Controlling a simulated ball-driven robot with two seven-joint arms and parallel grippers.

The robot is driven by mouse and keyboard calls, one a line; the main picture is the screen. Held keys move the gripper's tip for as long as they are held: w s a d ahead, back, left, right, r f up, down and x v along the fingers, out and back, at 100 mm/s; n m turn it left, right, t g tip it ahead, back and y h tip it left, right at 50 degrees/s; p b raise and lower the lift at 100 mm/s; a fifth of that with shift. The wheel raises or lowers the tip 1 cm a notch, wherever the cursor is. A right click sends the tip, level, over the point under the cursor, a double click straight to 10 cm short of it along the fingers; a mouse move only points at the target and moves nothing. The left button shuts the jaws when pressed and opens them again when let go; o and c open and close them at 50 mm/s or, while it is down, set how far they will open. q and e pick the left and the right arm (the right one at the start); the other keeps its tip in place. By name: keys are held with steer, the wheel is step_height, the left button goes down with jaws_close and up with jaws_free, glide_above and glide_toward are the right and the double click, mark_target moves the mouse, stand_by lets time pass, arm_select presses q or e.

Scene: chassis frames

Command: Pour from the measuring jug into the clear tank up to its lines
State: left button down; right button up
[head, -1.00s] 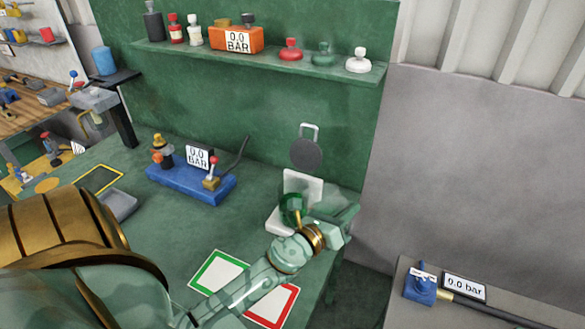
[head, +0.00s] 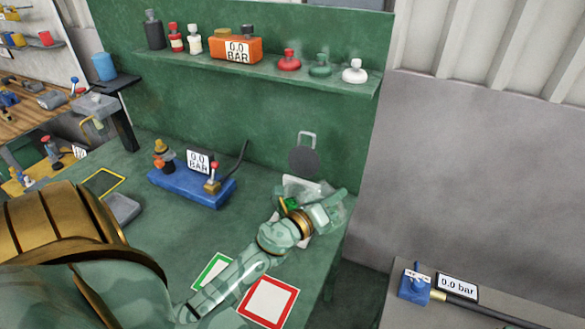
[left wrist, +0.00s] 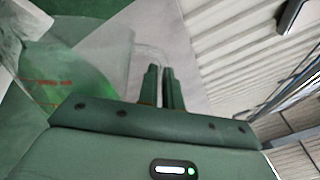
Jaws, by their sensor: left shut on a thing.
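My left gripper (head: 328,208) reaches over the right end of the green bench. In the left wrist view its fingers (left wrist: 158,84) are close together, shut on the clear handle of the measuring jug (left wrist: 112,52). In the head view the clear jug (head: 306,186) shows just left of the fingers and looks tilted. Bright green liquid (head: 290,204) shows beside the wrist. In the left wrist view, green liquid and small red markings (left wrist: 48,82) show through clear walls at the left. I cannot clearly separate the clear tank from the jug there. My right gripper is out of view.
A blue block with a gauge (head: 190,187) stands left of my arm. A green-framed card (head: 212,272) and a red-framed card (head: 268,301) lie near the front edge. A round dark plate (head: 304,161) is at the back panel. A shelf (head: 270,72) holds several bottles.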

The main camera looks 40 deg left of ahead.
mark_target(342, 207)
arm_select(q)
steer(key=shift+a+r+n+p, duration=0.4)
steer(key=shift+r+n+p, duration=0.2)
steer(key=shift+r+p, duration=0.05)
steer(key=shift+a+r, duration=0.1)
stand_by(0.4)
steer(key=shift+a+r+n+p, duration=0.45)
steer(key=shift+r+n+p, duration=0.05)
steer(key=shift+n+p, duration=0.2)
stand_by(1.3)
steer(key=f+m+b, duration=0.1)
steer(key=d+f+m+b, duration=0.1)
steer(key=b, duration=0.1)
steer(key=d+f+m+b, duration=0.1)
steer(key=f, duration=0.1)
steer(key=shift+s+d+m, duration=0.1)
steer(key=shift+d+m, duration=0.45)
steer(key=shift+m, duration=0.15)
steer(key=shift+d+r, duration=0.1)
steer(key=shift+r, duration=0.1)
steer(key=shift+d+f+m, duration=0.1)
steer(key=shift+d+m, duration=0.15)
steer(key=shift+m, duration=0.15)
steer(key=shift+d+f+m+b, duration=0.25)
steer(key=shift+f+m+b, duration=0.05)
steer(key=shift+f+b, duration=0.1)
